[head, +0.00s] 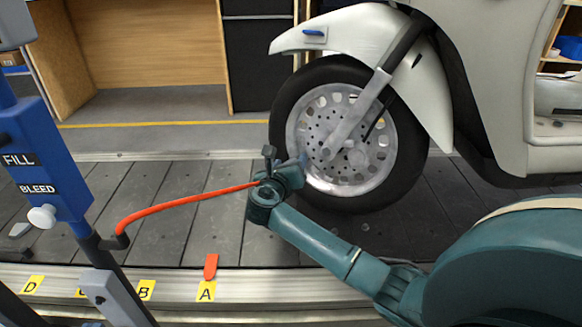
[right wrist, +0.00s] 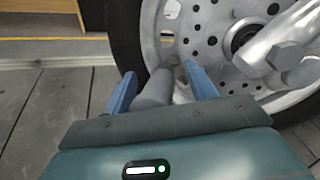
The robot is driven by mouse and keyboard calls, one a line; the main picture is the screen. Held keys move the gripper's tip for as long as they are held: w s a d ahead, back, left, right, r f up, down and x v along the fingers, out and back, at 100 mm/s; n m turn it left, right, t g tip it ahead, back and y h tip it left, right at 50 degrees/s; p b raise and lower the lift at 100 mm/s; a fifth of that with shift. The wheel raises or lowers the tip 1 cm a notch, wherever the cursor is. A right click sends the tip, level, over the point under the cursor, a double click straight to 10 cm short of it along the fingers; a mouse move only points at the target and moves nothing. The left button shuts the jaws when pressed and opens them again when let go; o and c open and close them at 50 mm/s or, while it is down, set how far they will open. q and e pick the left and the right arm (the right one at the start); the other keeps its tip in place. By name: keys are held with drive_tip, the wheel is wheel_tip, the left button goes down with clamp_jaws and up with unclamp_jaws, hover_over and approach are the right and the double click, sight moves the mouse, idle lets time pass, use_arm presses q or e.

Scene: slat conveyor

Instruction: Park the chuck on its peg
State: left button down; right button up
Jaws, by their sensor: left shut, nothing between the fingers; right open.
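The right gripper (head: 291,166) is beside the scooter's front wheel (head: 350,140). In the right wrist view its two blue fingers (right wrist: 161,84) stand apart. A grey cylinder, apparently the chuck (right wrist: 154,90), lies between them and points at the wheel rim; the fingers look clear of it. In the head view the orange hose (head: 185,205) runs from the blue FILL/BLEED post (head: 55,165) to this gripper, which mostly hides the chuck and hose end. I cannot make out the peg. The left gripper does not show in either view.
The scooter stands on the slatted conveyor (head: 150,190). A red marker (head: 211,266) stands at label A (head: 206,291) on the front rail. The slats between post and wheel are clear except for the hose crossing above them.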

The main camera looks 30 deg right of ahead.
drive_tip(key=shift+d, duration=0.6)
drive_tip(key=shift+f, duration=0.1)
drive_tip(key=c, duration=1.2)
drive_tip(key=shift+s+a+p, duration=0.15)
drive_tip(key=shift+a+p, duration=0.15)
drive_tip(key=shift+a, duration=0.05)
drive_tip(key=shift+s+a+r, duration=0.25)
drive_tip(key=shift+s+r, duration=0.05)
drive_tip(key=shift+s, duration=0.05)
clamp_jaws()
drive_tip(key=shift+s+a+p, duration=0.35)
drive_tip(key=shift+a+p, duration=0.05)
drive_tip(key=shift+a, duration=0.2)
drive_tip(key=shift+s+a+p, duration=0.3)
drive_tip(key=shift+a+p, duration=0.1)
drive_tip(key=shift+a, duration=0.15)
drive_tip(key=shift+p+v, duration=0.45)
drive_tip(key=shift+v, duration=0.65)
